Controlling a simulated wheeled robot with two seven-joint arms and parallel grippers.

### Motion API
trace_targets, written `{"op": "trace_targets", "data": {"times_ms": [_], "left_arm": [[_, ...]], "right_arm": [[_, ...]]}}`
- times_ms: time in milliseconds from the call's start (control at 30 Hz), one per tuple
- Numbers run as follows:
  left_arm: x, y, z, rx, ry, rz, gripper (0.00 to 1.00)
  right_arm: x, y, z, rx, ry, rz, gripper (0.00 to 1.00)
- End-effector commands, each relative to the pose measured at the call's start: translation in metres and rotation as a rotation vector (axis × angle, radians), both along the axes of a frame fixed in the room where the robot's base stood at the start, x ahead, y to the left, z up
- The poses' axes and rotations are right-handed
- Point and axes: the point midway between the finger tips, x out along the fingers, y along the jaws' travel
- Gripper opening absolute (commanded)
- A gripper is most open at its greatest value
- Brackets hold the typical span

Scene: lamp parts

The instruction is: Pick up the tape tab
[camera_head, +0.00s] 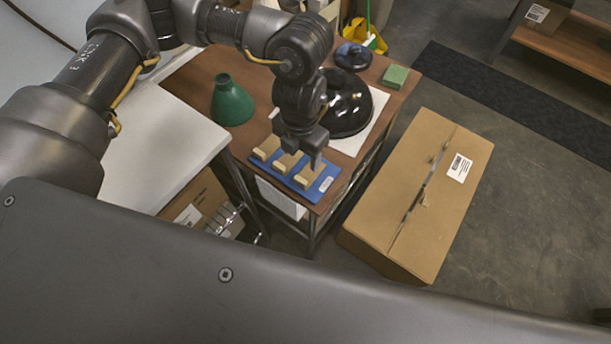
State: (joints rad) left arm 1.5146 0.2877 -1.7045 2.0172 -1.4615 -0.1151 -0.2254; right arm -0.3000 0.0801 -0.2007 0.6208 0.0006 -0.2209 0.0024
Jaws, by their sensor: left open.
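Three tan blocks, which look like the tape tabs, sit in a row on a blue tray (326,187) at the front edge of the brown table. One tab (266,148) is at the left, one tab (286,163) in the middle, and one tab (307,179) at the right. My left gripper (304,158) points down over the tray, open, with its fingertips close to the middle and right tabs. I cannot tell whether a finger touches a tab. The fingers partly cover the tabs behind them. My right gripper is out of view.
A green cone shade (232,103), a black dome (348,104), a dark round part (352,57) and a green block (395,76) stand on the brown table (198,69). A large cardboard box (408,205) is at the right. A white table (158,137) adjoins at the left.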

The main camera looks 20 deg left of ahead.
Motion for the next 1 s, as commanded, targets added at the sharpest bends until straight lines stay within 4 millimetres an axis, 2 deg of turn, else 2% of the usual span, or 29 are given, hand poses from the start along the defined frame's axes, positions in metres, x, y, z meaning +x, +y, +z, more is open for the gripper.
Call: {"op": "trace_targets", "data": {"times_ms": [233,367,567,833,1000], "left_arm": [[-0.002,-0.001,-0.039,-0.002,0.006,0.004,0.60],[-0.001,-0.001,-0.049,-0.002,0.004,0.004,0.60],[-0.002,-0.001,-0.054,-0.002,0.003,0.003,0.60],[-0.005,-0.001,-0.091,0.000,0.004,0.006,0.60],[-0.004,-0.001,-0.102,-0.001,0.003,0.004,0.60]], "right_arm": [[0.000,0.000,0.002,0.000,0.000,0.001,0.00],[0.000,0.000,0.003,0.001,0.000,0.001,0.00],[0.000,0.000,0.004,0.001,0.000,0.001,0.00],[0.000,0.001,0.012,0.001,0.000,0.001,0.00],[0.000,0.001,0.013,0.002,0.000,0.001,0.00]]}}
